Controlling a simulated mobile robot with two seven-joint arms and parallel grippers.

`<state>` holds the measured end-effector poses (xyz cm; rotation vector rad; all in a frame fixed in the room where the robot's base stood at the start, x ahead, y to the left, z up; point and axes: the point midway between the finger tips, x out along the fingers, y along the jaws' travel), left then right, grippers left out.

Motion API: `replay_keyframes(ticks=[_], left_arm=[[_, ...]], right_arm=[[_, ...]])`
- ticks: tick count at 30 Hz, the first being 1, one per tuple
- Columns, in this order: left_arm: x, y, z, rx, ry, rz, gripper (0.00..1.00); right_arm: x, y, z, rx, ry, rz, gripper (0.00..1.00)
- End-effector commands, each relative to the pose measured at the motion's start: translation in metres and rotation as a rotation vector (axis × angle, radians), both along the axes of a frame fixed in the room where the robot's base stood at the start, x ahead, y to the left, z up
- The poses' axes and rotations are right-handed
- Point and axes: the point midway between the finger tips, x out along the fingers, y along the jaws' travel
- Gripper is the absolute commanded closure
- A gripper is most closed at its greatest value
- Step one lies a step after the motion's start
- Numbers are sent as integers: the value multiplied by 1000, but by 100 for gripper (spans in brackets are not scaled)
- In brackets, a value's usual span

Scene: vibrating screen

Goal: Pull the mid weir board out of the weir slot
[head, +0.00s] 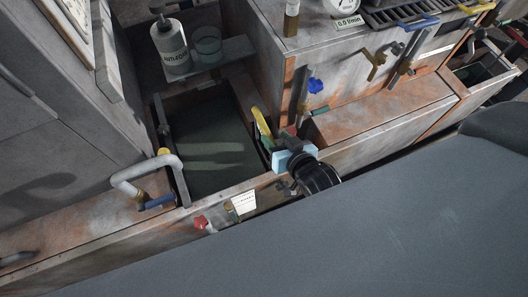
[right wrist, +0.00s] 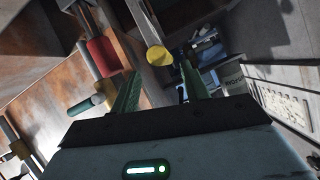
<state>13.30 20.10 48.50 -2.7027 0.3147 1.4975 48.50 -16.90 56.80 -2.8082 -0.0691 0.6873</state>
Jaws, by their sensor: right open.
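The tank (head: 215,165) holds dark water in the middle of the head view. I cannot pick out the mid weir board or its slot for certain. A yellow piece (head: 262,122) stands at the tank's right side, just beyond my right gripper (head: 280,138). In the right wrist view a round yellow end (right wrist: 158,55) shows beyond and between the two green fingers of the right gripper (right wrist: 158,88). The fingers are apart, and I see nothing clamped between them. A red cylinder (right wrist: 103,55) lies to the left of the fingers. My left gripper is out of view.
A white bottle (head: 170,45) and a glass beaker (head: 207,45) stand on a shelf behind the tank. A bent grey pipe (head: 145,173) is at the left. A red knob (head: 200,222) is on the front.

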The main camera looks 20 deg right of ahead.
Motion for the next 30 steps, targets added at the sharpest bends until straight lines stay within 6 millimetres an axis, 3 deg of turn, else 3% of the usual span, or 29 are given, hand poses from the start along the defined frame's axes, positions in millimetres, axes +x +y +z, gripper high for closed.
replay_keyframes(ticks=[9, 20, 30], left_arm=[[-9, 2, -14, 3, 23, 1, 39], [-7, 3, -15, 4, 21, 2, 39], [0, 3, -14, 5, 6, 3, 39]], right_arm=[[38, 10, -16, -1, 0, 0, 54], [44, 11, -18, 0, -1, 0, 55], [44, 10, -18, 0, -1, 0, 100]])
